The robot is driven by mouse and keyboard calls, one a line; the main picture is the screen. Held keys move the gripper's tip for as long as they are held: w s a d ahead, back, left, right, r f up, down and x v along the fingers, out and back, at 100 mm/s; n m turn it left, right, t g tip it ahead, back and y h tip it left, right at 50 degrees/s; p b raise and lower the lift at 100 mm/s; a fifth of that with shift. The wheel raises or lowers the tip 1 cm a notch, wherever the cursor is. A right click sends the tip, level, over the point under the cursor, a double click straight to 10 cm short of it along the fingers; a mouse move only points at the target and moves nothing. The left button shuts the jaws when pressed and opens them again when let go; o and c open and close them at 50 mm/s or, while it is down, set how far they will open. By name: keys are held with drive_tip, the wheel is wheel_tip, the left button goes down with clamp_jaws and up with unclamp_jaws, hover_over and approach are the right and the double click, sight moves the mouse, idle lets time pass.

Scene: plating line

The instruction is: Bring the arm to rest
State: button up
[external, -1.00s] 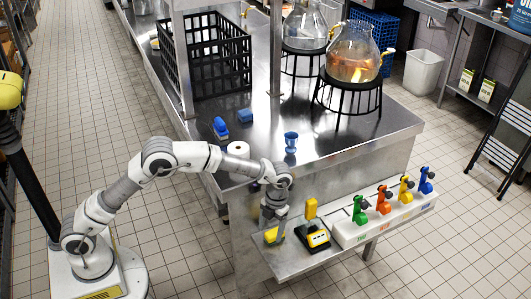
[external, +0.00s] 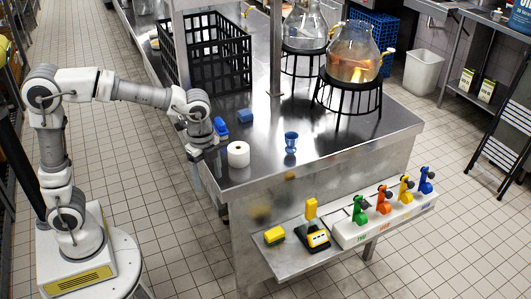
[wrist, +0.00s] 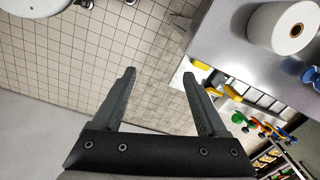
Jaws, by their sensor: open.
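My gripper (wrist: 160,78) is open and empty in the wrist view, its two dark fingers well apart with floor and the table's edge beyond them. In the external view my gripper (external: 196,180) points down beside the left edge of the steel table (external: 330,145), left of the paper roll (external: 238,160). My arm is raised and bent, with its forearm reaching right from above its base. The paper roll also shows at the upper right of the wrist view (wrist: 280,28).
A yellow block (external: 274,235), a yellow-black device (external: 317,238) and several coloured handles on a white rack (external: 350,232) stand on the lower shelf (external: 290,268). A blue goblet (external: 291,142), blue items (external: 220,130) and a black crate (external: 205,60) are on the table.

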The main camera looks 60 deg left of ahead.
drive_tip(key=s+a+r+n+t+p, duration=0.2)
drive_tip(key=s+a+r+n+p, duration=0.1)
drive_tip(key=s+r+n+p, duration=0.3)
drive_tip(key=s+a+r+n+t+p, duration=0.3)
drive_tip(key=s+r+n+p, duration=0.3)
drive_tip(key=s+r+n, duration=0.2)
wheel_tip(320, 180, up, 3)
drive_tip(key=s+a, duration=0.1)
drive_tip(key=s, duration=0.1)
drive_tip(key=shift+s+a, duration=0.15)
drive_tip(key=shift+s, duration=0.15)
